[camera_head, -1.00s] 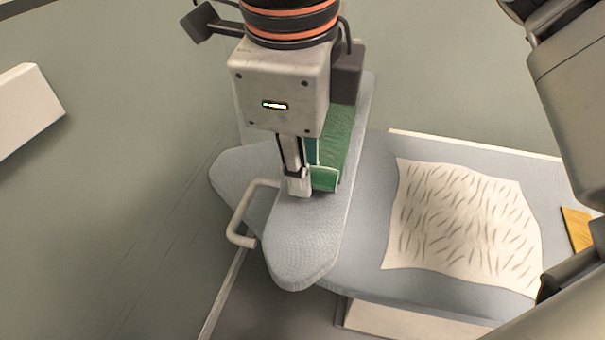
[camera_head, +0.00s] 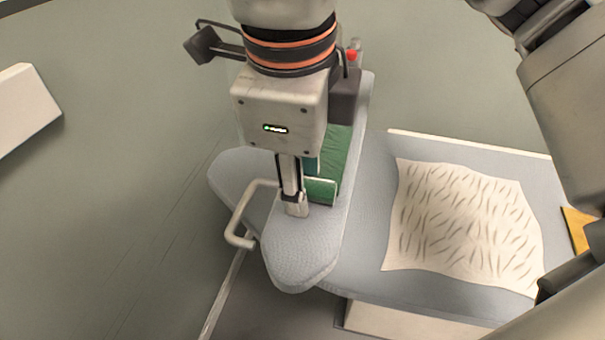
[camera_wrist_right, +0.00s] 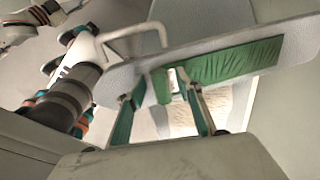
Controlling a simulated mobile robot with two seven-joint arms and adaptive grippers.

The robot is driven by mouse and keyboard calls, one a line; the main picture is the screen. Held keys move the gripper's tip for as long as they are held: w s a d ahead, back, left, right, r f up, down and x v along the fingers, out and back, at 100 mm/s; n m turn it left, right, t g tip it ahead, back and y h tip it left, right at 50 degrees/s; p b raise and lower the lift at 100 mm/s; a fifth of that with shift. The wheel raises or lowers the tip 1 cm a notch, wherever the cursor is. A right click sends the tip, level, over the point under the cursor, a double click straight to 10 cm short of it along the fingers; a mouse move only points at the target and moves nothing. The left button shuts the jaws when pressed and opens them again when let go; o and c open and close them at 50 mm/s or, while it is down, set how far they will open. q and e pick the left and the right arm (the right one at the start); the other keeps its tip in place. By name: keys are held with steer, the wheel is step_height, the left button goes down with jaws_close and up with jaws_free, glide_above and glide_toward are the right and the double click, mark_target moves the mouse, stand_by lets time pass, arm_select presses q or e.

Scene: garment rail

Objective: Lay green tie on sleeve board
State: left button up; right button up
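The green tie (camera_head: 334,152) lies lengthwise on the narrow grey sleeve board (camera_head: 300,250). Its near end is beside my right gripper (camera_head: 298,203), whose housing hides part of the tie. In the right wrist view the tie (camera_wrist_right: 235,62) runs along the board (camera_wrist_right: 205,40) to the right, and a short green part shows between the fingers. My right gripper (camera_wrist_right: 164,84) has its teal-padded fingers spread apart, one on each side of that part. Whether a finger touches the tie is unclear.
A patterned pale cloth (camera_head: 465,225) lies on the wider grey board (camera_head: 365,255) to the right. A pale bent handle (camera_head: 237,222) sticks out left of the sleeve board. A yellow piece (camera_head: 577,228) is at the right edge.

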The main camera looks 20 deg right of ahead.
step_height(320, 180, up, 12)
steer(key=s+a+p, duration=0.1)
steer(key=s+p, duration=0.1)
steer(key=shift+a, duration=0.2)
stand_by(0.4)
